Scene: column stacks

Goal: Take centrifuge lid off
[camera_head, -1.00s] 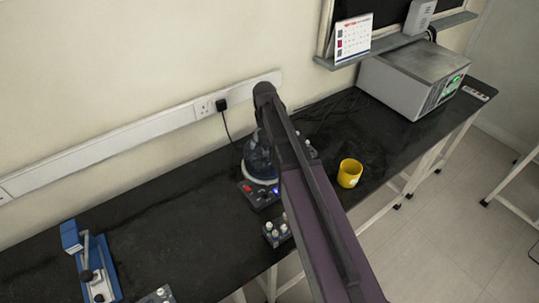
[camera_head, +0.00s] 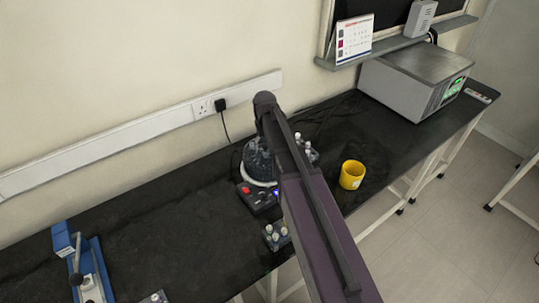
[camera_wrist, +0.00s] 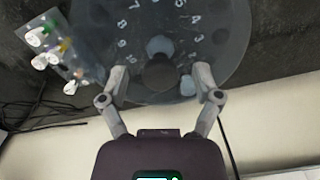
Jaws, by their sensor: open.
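The centrifuge (camera_head: 256,163) stands on the black bench in the head view, partly hidden behind my arm. Its front panel has a red switch and a blue light. In the wrist view its clear round lid (camera_wrist: 228,48) lies above the numbered rotor, with a dark round knob (camera_wrist: 160,74) at its middle. My gripper (camera_wrist: 162,77) is open, with one finger on each side of the knob and a gap on both sides. I cannot tell the height of the fingertips against the knob. My arm hides the fingers in the head view.
A tube rack (camera_wrist: 60,52) with several capped tubes stands beside the centrifuge. Another small rack (camera_head: 276,236) is at the bench's front edge. A yellow cup (camera_head: 352,175), a grey instrument (camera_head: 405,85) and a blue device (camera_head: 85,265) stand on the bench. Cables lie near the wall.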

